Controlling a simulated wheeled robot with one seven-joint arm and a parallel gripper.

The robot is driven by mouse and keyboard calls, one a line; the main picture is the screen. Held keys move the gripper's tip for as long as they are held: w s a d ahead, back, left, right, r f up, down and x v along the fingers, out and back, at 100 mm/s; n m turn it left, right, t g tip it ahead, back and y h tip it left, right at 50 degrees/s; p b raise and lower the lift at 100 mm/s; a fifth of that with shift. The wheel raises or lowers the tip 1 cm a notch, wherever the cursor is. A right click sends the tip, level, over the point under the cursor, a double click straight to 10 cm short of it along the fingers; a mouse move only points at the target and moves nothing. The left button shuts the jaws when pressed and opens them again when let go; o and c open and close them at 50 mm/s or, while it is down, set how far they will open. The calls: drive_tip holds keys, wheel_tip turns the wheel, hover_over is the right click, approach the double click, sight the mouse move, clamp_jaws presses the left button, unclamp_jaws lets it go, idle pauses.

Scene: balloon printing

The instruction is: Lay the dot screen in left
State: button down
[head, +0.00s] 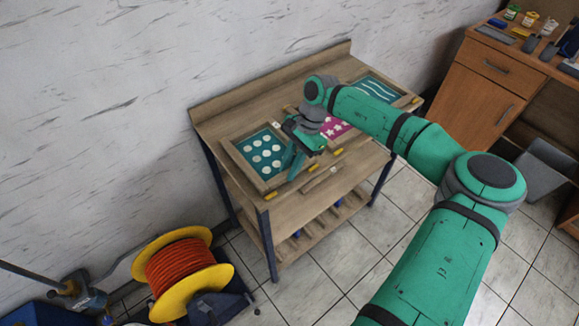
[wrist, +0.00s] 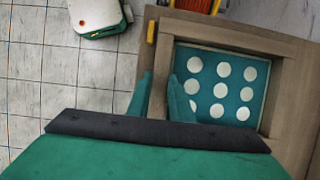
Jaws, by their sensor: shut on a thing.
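The dot screen, a teal panel with white dots in a wooden frame, is at the left end of the wooden table in the head view (head: 263,151). It fills the right of the wrist view (wrist: 215,85). My gripper (head: 291,162) is at the screen's right side in the head view. In the wrist view, my gripper (wrist: 160,77) has one finger on each side of a frame bar and is shut on it. Whether the screen lies fully flat in its place cannot be told.
A pink star screen (head: 335,127) is in the middle of the table (head: 228,113), partly behind my arm. A teal screen with wavy lines (head: 377,88) is at the right. Yellow tabs (head: 271,196) line the front edge. An orange reel (head: 180,268) stands on the floor.

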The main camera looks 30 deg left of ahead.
idle(0.3)
drive_tip(key=c, duration=1.5)
unclamp_jaws()
drive_tip(key=v, duration=1)
drive_tip(key=shift+w+r, duration=0.1)
drive_tip(key=shift+r, duration=0.3)
drive_tip(key=shift+f, duration=0.1)
